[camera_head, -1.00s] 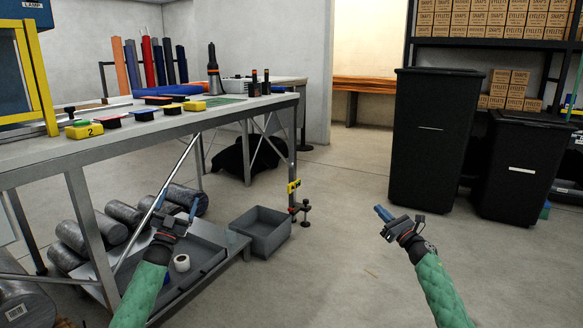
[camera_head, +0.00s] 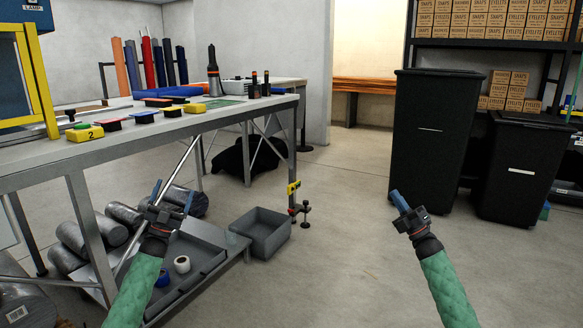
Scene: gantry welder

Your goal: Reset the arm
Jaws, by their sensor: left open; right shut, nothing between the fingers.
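My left gripper (camera_head: 171,195) is in front of the workbench's lower part, its two blue fingers apart and nothing between them. Its green-sleeved arm rises from the bottom left. My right gripper (camera_head: 398,200) is over open floor to the right of the middle, its blue fingers together and pointing up and to the left. It holds nothing and touches nothing. Its green-sleeved arm rises from the bottom right.
A workbench (camera_head: 40,157) with colored boxes stands at left, with rolls and a grey tray (camera_head: 203,277) below. A grey bin (camera_head: 262,236) sits on the floor beside it. Two black bins (camera_head: 433,135) stand at right. The floor (camera_head: 335,240) between is clear.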

